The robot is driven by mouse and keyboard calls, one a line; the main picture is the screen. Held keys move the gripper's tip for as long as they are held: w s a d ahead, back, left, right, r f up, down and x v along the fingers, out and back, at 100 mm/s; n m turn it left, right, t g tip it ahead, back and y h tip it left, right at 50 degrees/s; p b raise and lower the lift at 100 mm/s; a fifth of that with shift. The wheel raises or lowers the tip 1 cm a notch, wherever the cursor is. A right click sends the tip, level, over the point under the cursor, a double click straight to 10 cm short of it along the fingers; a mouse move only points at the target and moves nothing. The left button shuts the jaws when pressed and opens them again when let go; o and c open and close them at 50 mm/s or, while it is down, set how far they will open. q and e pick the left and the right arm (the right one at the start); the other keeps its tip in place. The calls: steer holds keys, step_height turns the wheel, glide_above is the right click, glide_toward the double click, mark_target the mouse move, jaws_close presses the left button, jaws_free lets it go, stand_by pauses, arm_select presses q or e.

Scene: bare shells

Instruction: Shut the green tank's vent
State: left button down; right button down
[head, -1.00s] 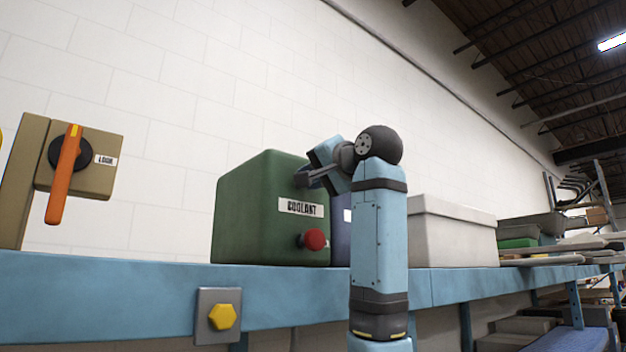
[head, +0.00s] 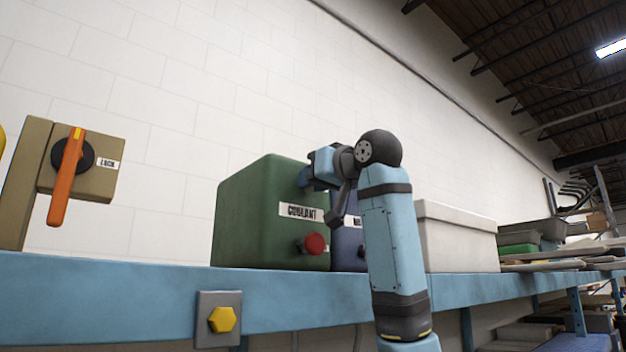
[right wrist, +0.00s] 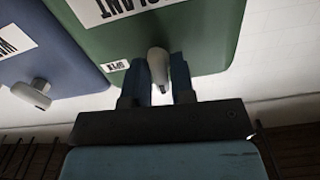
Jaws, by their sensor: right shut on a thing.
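The green tank (head: 250,218) stands on the blue bench in the head view, with a "COOLANT" label and a red knob (head: 314,243) on its front. My right gripper (head: 305,177) is at the tank's upper right edge, partly hidden by my wrist. In the right wrist view, which looks turned over, the green tank (right wrist: 200,35) fills the upper right. My right gripper (right wrist: 166,85) is shut on a pale grey vent handle (right wrist: 158,68) between its fingers. A small label (right wrist: 115,66) sits beside it; I cannot read it surely. My left gripper is not in view.
A blue tank (head: 346,240) stands close to the right of the green one; its own grey handle (right wrist: 32,93) shows in the right wrist view. A pale box (head: 458,238) is further right. An orange lever (head: 66,178) is on a tan box at left.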

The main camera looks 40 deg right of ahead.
steer(key=shift+f+n, duration=0.1)
steer(key=shift+n, duration=0.4)
steer(key=c, duration=1.1)
jaws_free()
steer(key=s+b, duration=0.1)
steer(key=s, duration=0.3)
steer(key=s+b, duration=0.2)
steer(key=s, duration=0.3)
steer(key=s+d+b, duration=0.1)
steer(key=s, duration=0.3)
steer(key=shift+s, duration=0.4)
